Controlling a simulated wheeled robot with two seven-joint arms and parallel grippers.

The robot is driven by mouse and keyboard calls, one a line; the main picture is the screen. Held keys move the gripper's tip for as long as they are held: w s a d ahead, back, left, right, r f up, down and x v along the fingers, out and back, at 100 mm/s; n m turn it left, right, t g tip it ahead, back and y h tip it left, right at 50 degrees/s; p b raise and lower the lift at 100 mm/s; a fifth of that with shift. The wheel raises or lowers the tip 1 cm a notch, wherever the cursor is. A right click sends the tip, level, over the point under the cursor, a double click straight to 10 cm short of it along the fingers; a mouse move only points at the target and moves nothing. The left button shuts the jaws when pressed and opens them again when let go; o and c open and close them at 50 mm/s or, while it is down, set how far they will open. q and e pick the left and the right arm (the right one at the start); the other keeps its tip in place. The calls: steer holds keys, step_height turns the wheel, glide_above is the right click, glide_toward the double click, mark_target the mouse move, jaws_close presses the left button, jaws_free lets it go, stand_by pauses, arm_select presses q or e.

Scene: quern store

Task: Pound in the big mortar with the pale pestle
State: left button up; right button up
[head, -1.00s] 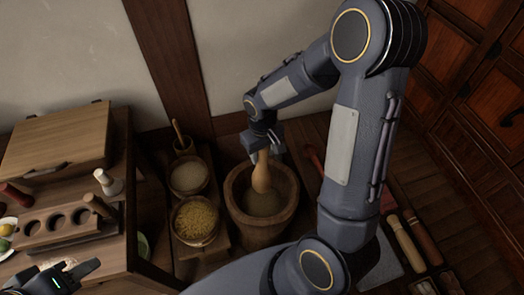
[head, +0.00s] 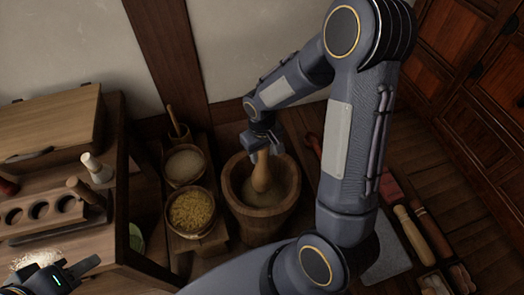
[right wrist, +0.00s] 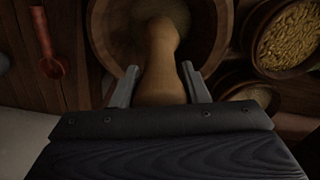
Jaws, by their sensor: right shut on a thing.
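The big mortar (head: 281,216) is a wide wooden tub on the floor; it also shows in the right wrist view (right wrist: 208,30). My right gripper (head: 264,146) is shut on the pale pestle (head: 262,178), a tan wooden club with a thick lower end. The pestle stands near upright with its lower end inside the mortar. In the right wrist view the pestle (right wrist: 161,72) runs from between the fingers into the mortar; its tip's exact contact cannot be told. My left gripper (head: 78,272) is at the lower left, away from the mortar; its jaw opening is unclear.
Left of the mortar stand a bowl of yellow grain (head: 192,211) and a bowl of pale grain (head: 185,166). A red ladle (right wrist: 48,66) lies beside the mortar. A pale rod (head: 411,232) and a dark rod (head: 434,236) lie at the right. A wooden bench (head: 128,190) stands left.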

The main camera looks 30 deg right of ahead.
mark_target(262, 165)
step_height(262, 165, down, 7)
steer(key=b, duration=0.5)
steer(key=shift+r, duration=0.15)
steer(key=shift+b, duration=0.3)
steer(key=shift+f+b, duration=0.3)
steer(key=shift+f, duration=0.1)
step_height(262, 165, up, 8)
steer(key=p, duration=0.7)
steer(key=shift+r, duration=0.25)
steer(key=shift+f, duration=0.2)
step_height(262, 165, down, 7)
steer(key=b, duration=0.6)
steer(key=shift+f, duration=0.2)
steer(key=shift+f+b, duration=0.25)
steer(key=shift+b, duration=0.25)
